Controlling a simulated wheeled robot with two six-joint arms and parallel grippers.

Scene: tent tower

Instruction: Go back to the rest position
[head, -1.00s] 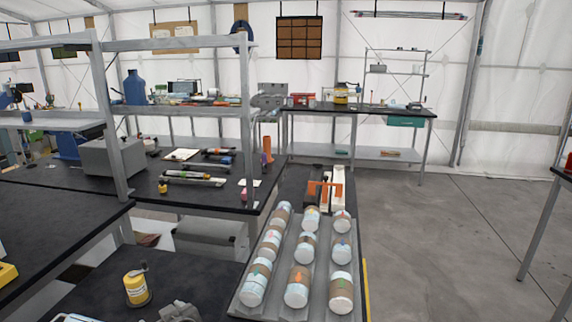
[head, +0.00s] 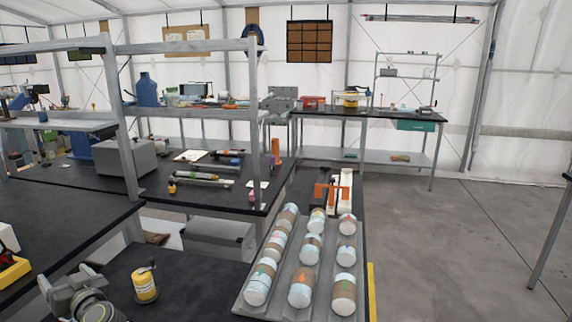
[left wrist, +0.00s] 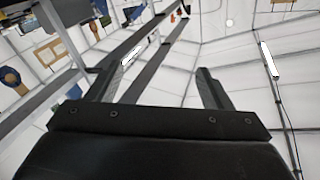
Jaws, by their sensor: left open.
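My left gripper (head: 66,283) is at the lower left edge of the head view, its grey parts raised in front of the near black table. It is open. In the left wrist view its two fingers (left wrist: 165,88) stand wide apart with nothing between them, and the camera looks up at the white tent wall and roof frame. My right gripper is not in view.
A yellow canister with a crank (head: 145,287) stands just right of my left gripper. A grey rack (head: 268,312) holds several white-and-brown cylinders. A grey shelf frame (head: 187,47) rises behind. Grey floor (head: 440,240) is free at right.

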